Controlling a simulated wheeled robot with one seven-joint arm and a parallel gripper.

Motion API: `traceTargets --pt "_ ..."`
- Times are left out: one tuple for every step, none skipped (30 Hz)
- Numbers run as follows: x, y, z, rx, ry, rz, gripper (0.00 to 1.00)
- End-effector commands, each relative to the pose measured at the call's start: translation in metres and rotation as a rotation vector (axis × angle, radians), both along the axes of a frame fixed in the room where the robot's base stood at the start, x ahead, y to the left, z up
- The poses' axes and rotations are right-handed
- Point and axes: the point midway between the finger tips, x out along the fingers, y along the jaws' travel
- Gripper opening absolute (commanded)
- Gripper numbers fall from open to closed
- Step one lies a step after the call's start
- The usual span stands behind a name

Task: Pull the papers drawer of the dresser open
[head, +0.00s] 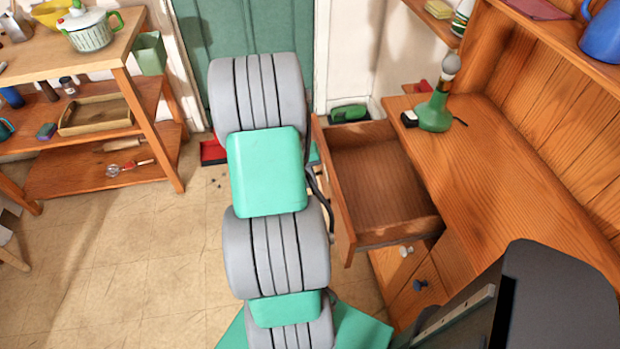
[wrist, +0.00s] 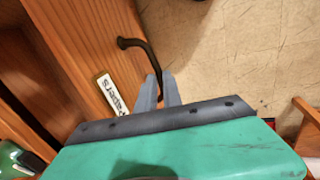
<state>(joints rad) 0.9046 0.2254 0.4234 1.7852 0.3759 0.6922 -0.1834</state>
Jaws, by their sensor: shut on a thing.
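The papers drawer (head: 375,185) stands well out from the dresser (head: 510,185) in the head view, and its inside looks empty. In the wrist view the drawer's wooden front (wrist: 85,35) carries a white label (wrist: 110,93) reading "Papers". A dark curved handle (wrist: 133,43) runs from the front down between the grey fingers of my gripper (wrist: 158,88). My gripper is shut on this handle. In the head view my own arm covers the gripper, left of the drawer front.
A green lamp-like object (head: 435,112) stands on the dresser top. A wooden shelf unit (head: 110,75) stands at left.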

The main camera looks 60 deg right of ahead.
Motion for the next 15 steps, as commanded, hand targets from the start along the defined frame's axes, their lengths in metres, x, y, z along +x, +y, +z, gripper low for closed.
traceTargets --pt "0.0030 -0.0032 0.0031 -0.010 -0.007 0.002 0.00" --pt "0.0031 -0.0031 0.0032 -0.010 -0.007 0.002 0.11" --pt "0.0032 -0.0031 0.0032 -0.009 -0.007 0.003 0.14" --pt "0.0031 -0.0029 0.0030 -0.009 -0.007 0.003 0.17" --pt "0.0029 -0.0026 0.0027 -0.009 -0.006 0.003 0.19" --pt "0.0027 -0.0023 0.0024 -0.008 -0.005 0.004 0.22" --pt "0.0026 -0.0020 0.0022 -0.007 -0.005 0.004 0.25" --pt "0.0024 -0.0019 0.0020 -0.006 -0.004 0.003 0.27" --pt "0.0022 -0.0017 0.0018 -0.006 -0.004 0.003 0.31" --pt "0.0020 -0.0015 0.0017 -0.005 -0.004 0.003 0.32" --pt "0.0020 -0.0014 0.0015 -0.005 -0.004 0.004 0.32" --pt "0.0019 -0.0013 0.0014 -0.004 -0.003 0.004 0.32" --pt "0.0018 -0.0012 0.0013 -0.004 -0.003 0.004 0.32" --pt "0.0017 -0.0010 0.0012 -0.003 -0.002 0.003 0.32" --pt "0.0016 -0.0010 0.0011 -0.003 -0.002 0.003 0.32"
